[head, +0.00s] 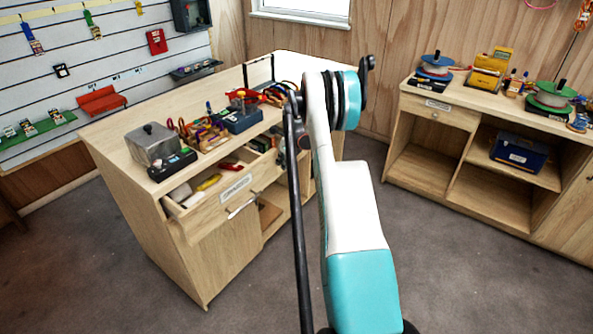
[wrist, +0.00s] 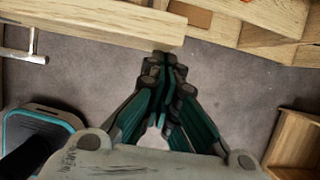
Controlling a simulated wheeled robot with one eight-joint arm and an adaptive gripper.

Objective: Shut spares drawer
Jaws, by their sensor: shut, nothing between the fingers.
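The spares drawer (head: 222,197) stands pulled out of the wooden counter, its front carrying a white label and a metal bar handle (head: 243,206). Yellow, red and pale items lie inside it. In the wrist view, a wooden drawer front (wrist: 95,22) crosses the upper left, with a metal handle (wrist: 30,52) at the far left. My gripper (wrist: 165,60) is shut and empty, its fingertips close to the right end of that front. I cannot tell whether they touch it. In the head view my arm hides the gripper.
The counter (head: 110,128) bears a metal box (head: 153,144), tools and a blue bin (head: 240,120). Open shelves lie right of the drawer. A second wooden counter (head: 430,165) with rope spools stands at right. The grey floor (head: 450,270) between them is clear.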

